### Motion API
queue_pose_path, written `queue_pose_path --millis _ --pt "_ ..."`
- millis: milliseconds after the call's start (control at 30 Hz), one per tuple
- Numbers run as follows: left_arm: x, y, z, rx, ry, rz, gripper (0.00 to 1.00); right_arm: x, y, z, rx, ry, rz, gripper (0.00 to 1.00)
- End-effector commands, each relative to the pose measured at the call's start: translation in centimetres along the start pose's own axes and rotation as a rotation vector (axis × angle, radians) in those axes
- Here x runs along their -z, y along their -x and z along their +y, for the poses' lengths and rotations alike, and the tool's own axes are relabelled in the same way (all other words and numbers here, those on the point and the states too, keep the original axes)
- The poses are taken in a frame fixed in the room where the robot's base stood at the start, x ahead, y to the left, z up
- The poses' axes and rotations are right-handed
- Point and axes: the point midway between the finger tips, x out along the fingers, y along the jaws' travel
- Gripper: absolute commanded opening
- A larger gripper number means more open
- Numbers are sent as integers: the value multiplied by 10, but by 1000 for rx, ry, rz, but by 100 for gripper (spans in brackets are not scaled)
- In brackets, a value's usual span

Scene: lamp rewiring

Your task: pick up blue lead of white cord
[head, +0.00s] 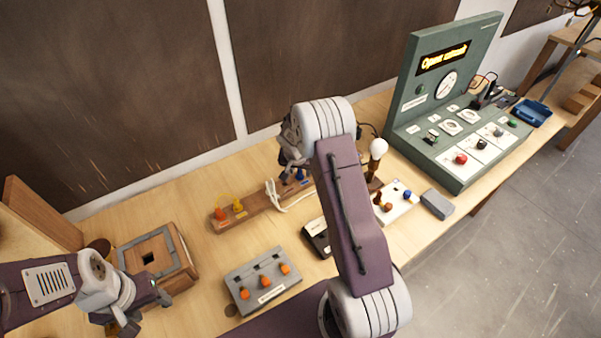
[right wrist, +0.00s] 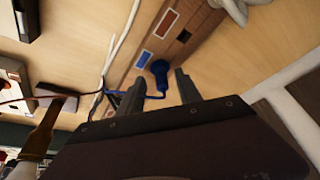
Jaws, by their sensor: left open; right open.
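The blue lead (right wrist: 160,68) shows in the right wrist view as a blue plug with a thin blue wire. It stands at the end of a wooden rack (right wrist: 172,45), beside a blue label. In the head view the blue lead (head: 299,174) is a small blue spot beside my right arm. The white cord (head: 271,191) lies over the rack and bench. My right gripper (right wrist: 160,77) is open, with its fingertips close to the plug and to either side of it in the picture; contact cannot be told. My left gripper (head: 143,316) is open and empty at the lower left.
The rack also bears orange and yellow plugs (head: 229,210). A grey block with orange knobs (head: 263,281) and a wooden box (head: 157,259) stand in front. A bulb (head: 377,149) and a green test panel (head: 450,120) are to the right.

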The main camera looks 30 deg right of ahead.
Motion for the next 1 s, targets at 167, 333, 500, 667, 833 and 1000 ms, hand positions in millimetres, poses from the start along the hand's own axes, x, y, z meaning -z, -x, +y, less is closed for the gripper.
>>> queue_pose_path --millis 167,333,500,667,833,1000 --pt "0 0 0 0 0 0 52 0 -1 0 1 0 1 41" --pt "0 0 0 0 0 0 52 0 -1 0 0 0 1 0" --pt "0 0 0 0 0 0 52 0 -1 0 0 0 0 0" --pt "0 0 0 0 0 0 52 0 0 0 0 0 1 0" --pt "0 -2 0 0 0 0 52 7 13 0 1 -1 4 0" --pt "-1 -6 0 0 0 0 52 18 40 5 0 -5 3 0"
